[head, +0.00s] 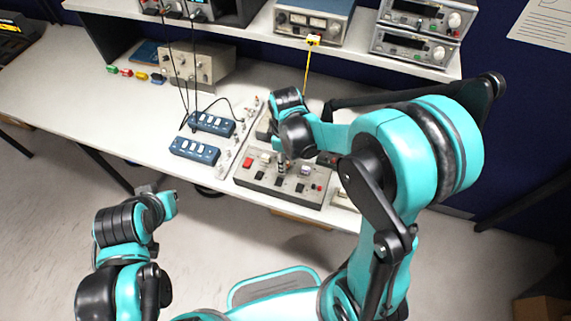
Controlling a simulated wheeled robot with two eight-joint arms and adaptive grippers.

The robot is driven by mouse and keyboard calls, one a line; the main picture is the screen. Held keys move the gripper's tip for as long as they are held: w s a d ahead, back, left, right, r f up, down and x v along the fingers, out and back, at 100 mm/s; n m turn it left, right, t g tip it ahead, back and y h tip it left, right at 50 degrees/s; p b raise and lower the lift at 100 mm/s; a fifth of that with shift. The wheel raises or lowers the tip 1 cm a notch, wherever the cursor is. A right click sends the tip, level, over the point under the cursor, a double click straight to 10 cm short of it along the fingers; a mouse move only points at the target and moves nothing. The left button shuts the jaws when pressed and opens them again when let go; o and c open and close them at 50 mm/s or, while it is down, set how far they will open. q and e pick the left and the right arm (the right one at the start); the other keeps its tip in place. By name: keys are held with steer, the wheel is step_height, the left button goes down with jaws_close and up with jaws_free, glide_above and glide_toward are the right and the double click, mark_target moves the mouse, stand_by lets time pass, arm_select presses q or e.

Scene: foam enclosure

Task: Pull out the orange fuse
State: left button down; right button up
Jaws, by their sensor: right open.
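A grey control panel (262,188) with red, black and white parts lies at the bench's front edge. I cannot make out an orange fuse on it; parts of the panel are hidden behind my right arm and gripper. My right gripper (281,168) points down just over the panel's middle and is open. I cannot tell whether it touches anything there. My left gripper (168,200) is off the bench's front edge, low at the left, away from the panel. Its fingers are too small and turned to read.
Two blue socket strips (195,150) lie left of the panel. A beige instrument (196,68) and several small coloured pieces (127,73) stand further back. A yellow cable (307,78) hangs from a shelf instrument (312,20). The bench's left part (70,90) is clear.

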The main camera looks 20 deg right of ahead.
stand_by(0.3)
jaws_close()
steer(key=shift+r, duration=0.1)
steer(key=shift+r+p, duration=2.25)
steer(key=shift+r, duration=0.7)
